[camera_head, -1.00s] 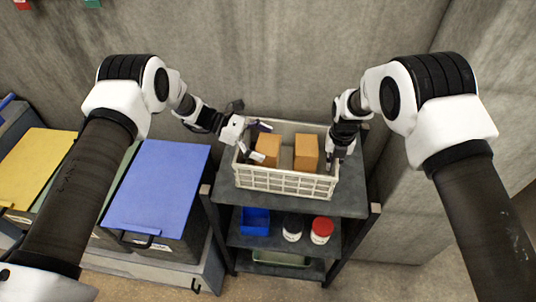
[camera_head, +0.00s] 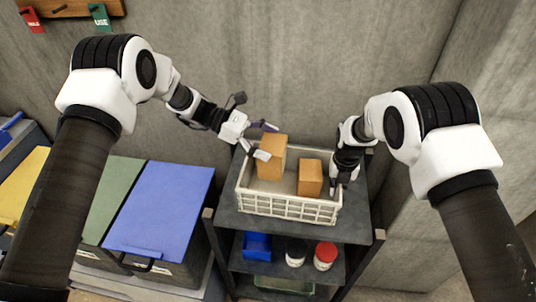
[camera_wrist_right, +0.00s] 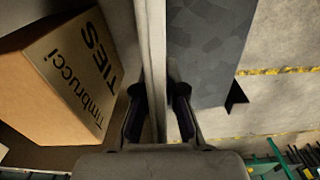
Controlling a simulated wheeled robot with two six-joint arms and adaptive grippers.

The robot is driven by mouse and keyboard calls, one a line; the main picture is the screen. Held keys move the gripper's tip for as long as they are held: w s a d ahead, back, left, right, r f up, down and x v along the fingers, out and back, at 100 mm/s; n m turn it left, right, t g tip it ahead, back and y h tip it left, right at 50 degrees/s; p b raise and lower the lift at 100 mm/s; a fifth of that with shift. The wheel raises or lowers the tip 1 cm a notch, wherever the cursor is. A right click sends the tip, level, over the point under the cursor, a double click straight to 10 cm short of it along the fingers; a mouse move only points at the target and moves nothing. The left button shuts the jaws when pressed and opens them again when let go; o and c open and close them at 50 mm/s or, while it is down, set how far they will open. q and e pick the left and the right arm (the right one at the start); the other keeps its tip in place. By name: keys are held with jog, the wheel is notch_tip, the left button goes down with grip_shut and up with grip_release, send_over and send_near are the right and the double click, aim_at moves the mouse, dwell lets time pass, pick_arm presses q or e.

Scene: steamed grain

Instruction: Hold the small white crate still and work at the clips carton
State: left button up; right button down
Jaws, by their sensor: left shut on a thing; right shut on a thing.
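The small white crate (camera_head: 290,208) stands on the top shelf of a dark rack. My right gripper (camera_head: 342,182) is shut on its right wall; the right wrist view shows the wall (camera_wrist_right: 152,50) between the fingers. My left gripper (camera_head: 265,141) is shut on the left orange-brown carton (camera_head: 272,158), which is raised above its neighbour. Its label is not readable, so I take it as the clips carton by position. The other carton (camera_head: 310,178) sits in the crate; the right wrist view shows it (camera_wrist_right: 65,75) lettered "TIES".
Below, the rack holds a blue bin (camera_head: 257,247), a white tub (camera_head: 296,252) and a red-lidded jar (camera_head: 325,256). Bins with a blue lid (camera_head: 160,210) and a green lid (camera_head: 113,195) stand to the left. A concrete wall (camera_head: 270,60) is behind.

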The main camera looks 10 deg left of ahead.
jog(key=c, duration=1.2)
grip_release()
notch_tip(320, 180, up, 12)
jog(key=shift+w+f, duration=0.1)
